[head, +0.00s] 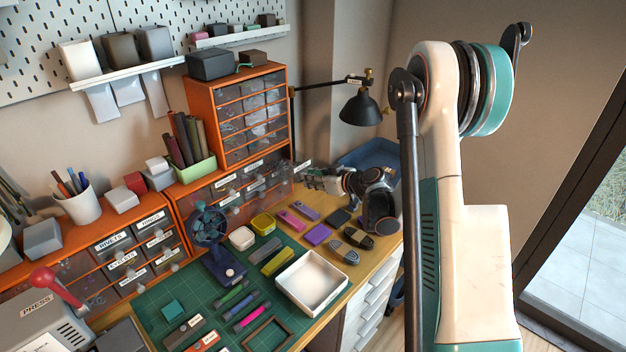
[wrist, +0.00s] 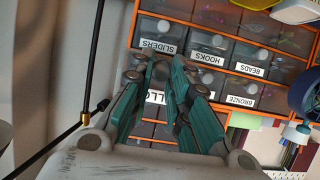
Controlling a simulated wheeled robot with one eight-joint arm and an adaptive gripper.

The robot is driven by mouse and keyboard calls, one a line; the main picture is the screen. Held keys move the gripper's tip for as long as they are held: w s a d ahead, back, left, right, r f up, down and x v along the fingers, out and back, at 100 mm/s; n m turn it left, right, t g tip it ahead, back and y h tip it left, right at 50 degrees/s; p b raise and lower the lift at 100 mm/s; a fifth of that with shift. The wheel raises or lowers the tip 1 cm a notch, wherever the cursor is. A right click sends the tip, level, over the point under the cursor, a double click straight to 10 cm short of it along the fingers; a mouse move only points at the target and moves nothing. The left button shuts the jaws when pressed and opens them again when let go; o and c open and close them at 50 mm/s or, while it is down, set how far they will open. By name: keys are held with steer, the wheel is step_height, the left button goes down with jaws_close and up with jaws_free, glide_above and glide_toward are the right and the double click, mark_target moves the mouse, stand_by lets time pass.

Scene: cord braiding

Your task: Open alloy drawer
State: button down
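The alloy drawer (head: 303,165) is at the right end of the upper row of labelled drawers in the low orange cabinet. In the head view its labelled front stands out past the cabinet's edge, so it looks partly pulled out. Its label (wrist: 155,97) shows between my fingers in the wrist view, with its ends covered. My gripper (head: 314,178) is at this drawer front. In the wrist view the teal fingers (wrist: 160,68) close together over the spot of its knob, which they mostly hide.
The wrist view is upside down, with sliders (wrist: 158,47), hooks and bronze drawers beside the alloy one. On the bench are a blue fan (head: 210,228), a white tray (head: 312,284) and several small blocks. A black lamp (head: 360,108) hangs above my arm.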

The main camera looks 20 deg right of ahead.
steer(key=c, duration=1.5)
jaws_free()
steer(key=v, duration=1.2)
